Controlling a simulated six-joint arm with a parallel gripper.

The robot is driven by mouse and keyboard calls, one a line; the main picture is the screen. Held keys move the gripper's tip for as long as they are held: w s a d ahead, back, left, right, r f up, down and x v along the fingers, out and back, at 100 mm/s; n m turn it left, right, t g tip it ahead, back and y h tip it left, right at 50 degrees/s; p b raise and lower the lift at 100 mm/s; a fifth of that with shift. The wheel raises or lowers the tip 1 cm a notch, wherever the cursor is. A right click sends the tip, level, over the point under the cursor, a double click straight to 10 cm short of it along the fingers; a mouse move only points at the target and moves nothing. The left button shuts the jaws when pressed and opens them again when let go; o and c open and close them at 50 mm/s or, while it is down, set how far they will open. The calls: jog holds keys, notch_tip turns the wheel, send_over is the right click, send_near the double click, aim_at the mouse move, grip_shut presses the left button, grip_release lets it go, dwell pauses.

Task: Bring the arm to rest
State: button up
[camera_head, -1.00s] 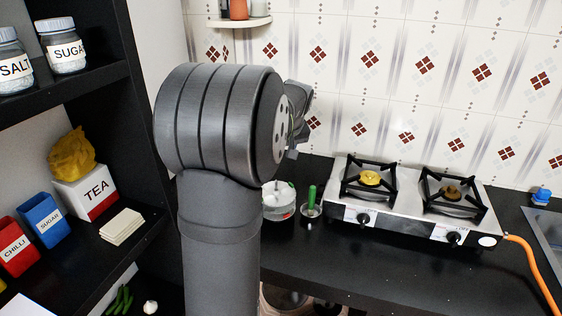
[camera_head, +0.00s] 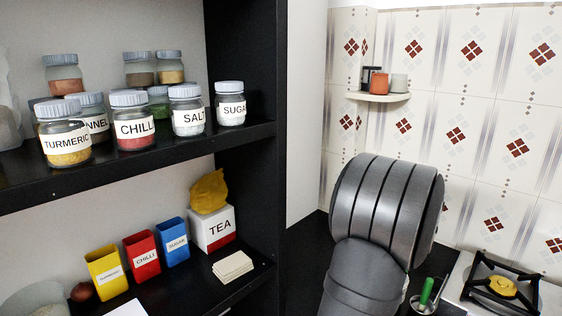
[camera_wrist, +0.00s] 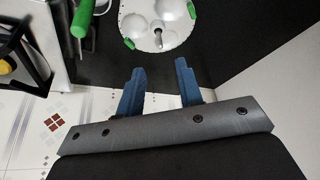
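My gripper (camera_wrist: 158,88) shows in the wrist view with its two blue fingers spread apart and nothing between them. It is over the black counter (camera_wrist: 225,35), near a round white container (camera_wrist: 148,35) that lies beyond the fingertips. In the head view my grey arm stands at the lower right and hides the gripper.
A green-handled tool (camera_head: 426,291) stands beside my arm, left of the stove (camera_head: 465,283). Shelves at left hold labelled jars (camera_head: 135,122), yellow, red and blue boxes (camera_head: 142,257) and a tea box (camera_head: 213,230). A small wall shelf (camera_head: 380,97) holds cups.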

jog(key=x, duration=0.9)
jog(key=shift+w+f, duration=0.15)
jog(key=shift+f, duration=0.15)
jog(key=shift+r, duration=0.15)
jog(key=d+v, duration=0.1)
jog(key=v, duration=1.6)
jog(key=a+x, duration=0.1)
jog(key=x, duration=1.7)
jog(key=w+a+r, duration=0.3)
jog(key=w+a, duration=0.2)
jog(key=w, duration=0.1)
jog(key=shift+w+a+r, duration=0.25)
jog(key=shift+a+r, duration=0.05)
jog(key=shift+a, duration=0.05)
jog(key=shift+f, duration=0.1)
